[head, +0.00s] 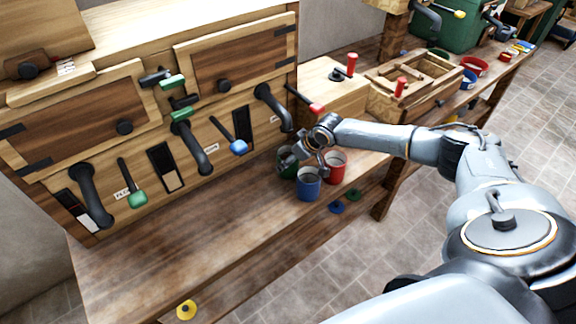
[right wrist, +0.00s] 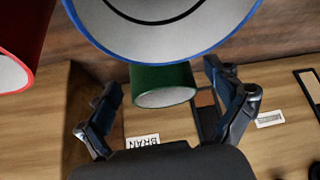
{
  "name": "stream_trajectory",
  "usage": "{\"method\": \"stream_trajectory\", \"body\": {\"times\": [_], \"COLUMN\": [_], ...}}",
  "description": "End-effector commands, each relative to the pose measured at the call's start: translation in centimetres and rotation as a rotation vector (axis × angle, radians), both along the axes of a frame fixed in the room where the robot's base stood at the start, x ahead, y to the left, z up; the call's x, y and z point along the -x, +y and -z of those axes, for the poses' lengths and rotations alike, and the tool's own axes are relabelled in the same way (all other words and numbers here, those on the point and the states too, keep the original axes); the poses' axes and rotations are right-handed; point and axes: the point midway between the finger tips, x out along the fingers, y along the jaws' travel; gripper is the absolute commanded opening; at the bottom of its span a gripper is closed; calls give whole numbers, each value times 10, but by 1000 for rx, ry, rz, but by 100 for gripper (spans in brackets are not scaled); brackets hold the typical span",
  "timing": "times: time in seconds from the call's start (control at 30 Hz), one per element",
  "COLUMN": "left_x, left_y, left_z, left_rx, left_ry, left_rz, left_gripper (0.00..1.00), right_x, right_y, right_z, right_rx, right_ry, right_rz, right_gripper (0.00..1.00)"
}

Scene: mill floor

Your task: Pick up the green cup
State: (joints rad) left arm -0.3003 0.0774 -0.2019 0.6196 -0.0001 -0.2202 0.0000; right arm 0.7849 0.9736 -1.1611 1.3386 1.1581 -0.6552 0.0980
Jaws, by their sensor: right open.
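The green cup (head: 288,172) stands on the workbench, partly hidden by my right gripper and the blue cup in the head view. My right gripper (head: 303,159) is at the cups, its fingers spread open. In the right wrist view, the green cup (right wrist: 163,86) shows between the open fingers (right wrist: 161,82), with no clear contact. The blue cup (right wrist: 160,22) looms large in front of it. My left gripper is not in view.
The blue cup (head: 308,186) and red cup (head: 335,170) stand close beside the green cup. A wooden cabinet (head: 150,120) with levers and handles rises behind. A wooden tray box (head: 412,80) stands farther right. The bench's left part is clear.

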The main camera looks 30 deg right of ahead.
Motion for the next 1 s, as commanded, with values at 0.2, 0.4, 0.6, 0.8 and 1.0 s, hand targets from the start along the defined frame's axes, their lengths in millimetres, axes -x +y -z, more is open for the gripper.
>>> {"method": "stream_trajectory", "body": {"times": [0.2, 0.4, 0.6, 0.8, 1.0], "left_x": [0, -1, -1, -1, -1], "left_y": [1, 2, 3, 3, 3], "left_z": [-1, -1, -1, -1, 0], "left_rx": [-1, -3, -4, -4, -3], "left_ry": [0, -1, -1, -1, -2], "left_rz": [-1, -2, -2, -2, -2], "left_gripper": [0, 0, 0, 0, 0], "right_x": [-6, -6, -6, -6, -6], "right_y": [1, 1, 1, 1, 1], "right_z": [11, 11, 11, 10, 9], "right_rx": [1, 1, 1, 1, 1], "right_ry": [0, 0, 0, -1, -1], "right_rz": [1, 1, 1, 1, 1], "right_gripper": [92, 90, 50, 26, 26]}}
